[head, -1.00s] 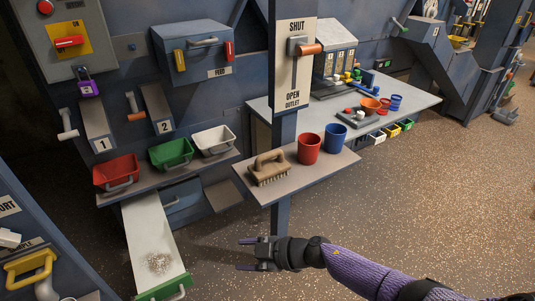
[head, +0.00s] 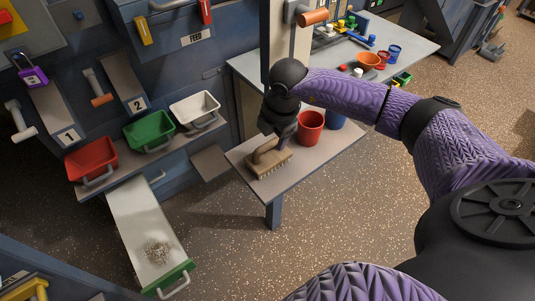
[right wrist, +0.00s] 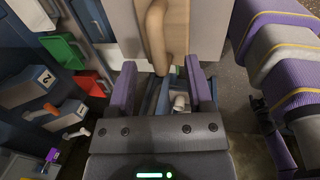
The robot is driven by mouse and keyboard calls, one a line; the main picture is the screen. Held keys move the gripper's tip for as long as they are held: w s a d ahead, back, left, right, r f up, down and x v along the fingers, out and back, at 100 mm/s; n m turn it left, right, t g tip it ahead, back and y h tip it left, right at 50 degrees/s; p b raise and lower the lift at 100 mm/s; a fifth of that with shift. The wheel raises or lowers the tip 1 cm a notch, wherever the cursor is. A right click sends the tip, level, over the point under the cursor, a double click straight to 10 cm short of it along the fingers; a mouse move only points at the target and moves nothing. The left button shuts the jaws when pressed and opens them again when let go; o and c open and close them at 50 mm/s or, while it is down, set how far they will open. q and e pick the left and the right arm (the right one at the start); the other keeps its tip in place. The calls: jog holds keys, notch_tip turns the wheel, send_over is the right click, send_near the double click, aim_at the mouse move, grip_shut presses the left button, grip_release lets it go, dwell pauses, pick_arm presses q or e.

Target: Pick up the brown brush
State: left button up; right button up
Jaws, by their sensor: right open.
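The brown brush (head: 270,164) lies bristles down on the small grey shelf (head: 325,152), its arched handle on top. My right gripper (head: 277,143) is above it, pointing down at the handle, and hides part of the brush in the head view. In the right wrist view the open purple fingers (right wrist: 160,76) are spread, and the brush (right wrist: 180,30) with its handle lies just beyond the fingertips, roughly in line with the gap. I cannot tell whether the fingers touch the handle. My left gripper is not in view.
A red cup (head: 310,127) stands close to the right of my gripper, with a blue cup (head: 336,121) behind, partly hidden by my arm. A post (head: 276,35) rises at the shelf's back. Red, green and white bins (head: 195,108) stand on a ledge to the left.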

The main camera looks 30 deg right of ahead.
aim_at(268, 144)
jog(key=f, duration=0.3)
jog(key=w+f+b, duration=0.1)
jog(key=f, duration=0.1)
jog(key=shift+w+a, duration=0.1)
jog(key=shift+a, duration=0.3)
jog(key=shift+r, duration=0.1)
grip_shut()
